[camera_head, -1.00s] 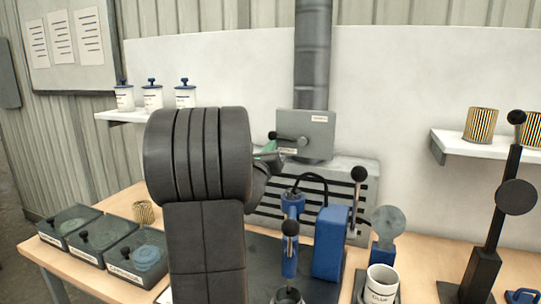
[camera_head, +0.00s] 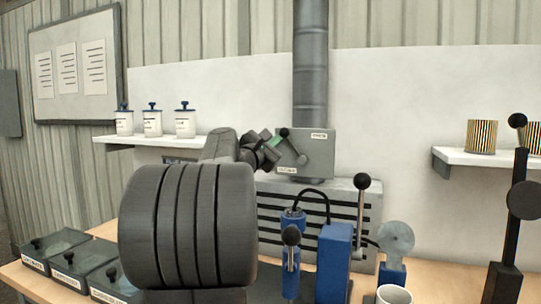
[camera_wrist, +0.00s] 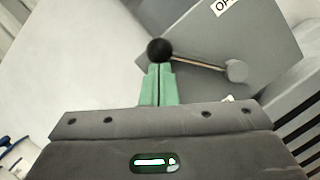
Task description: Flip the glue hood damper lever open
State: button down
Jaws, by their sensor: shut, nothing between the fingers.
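The damper lever (camera_head: 294,147) is a thin rod with a black ball knob, on the front of a grey damper box (camera_head: 318,152) below the round duct. It slants up and left from its pivot. A label shows at the box's upper right and another at its lower left. In the wrist view the lever (camera_wrist: 198,61) runs left from its pivot to the knob. My gripper (camera_head: 277,139) has green fingertips, shut and empty. In the wrist view the fingertips (camera_wrist: 158,68) are right at the knob's lower side; whether they touch it I cannot tell.
The slotted grey hood (camera_head: 270,215) is below the box. A blue press (camera_head: 333,262) with upright black-knobbed levers stands in front of it. A shelf (camera_head: 150,142) with white jars is at left, another (camera_head: 470,160) with striped cartridges at right. Lidded bins (camera_head: 75,262) stand at lower left.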

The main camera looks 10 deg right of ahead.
aim_at(285, 133)
jog(key=m, duration=0.1)
jog(key=d+r+m+g, duration=0.1)
jog(key=m, duration=0.1)
jog(key=s+d+r+m, duration=0.1)
jog(key=shift+s+m+g, duration=0.1)
jog(key=shift+m+g, duration=0.2)
jog(key=shift+s+d+r, duration=0.25)
jog(key=shift+d, duration=0.05)
dwell(0.3)
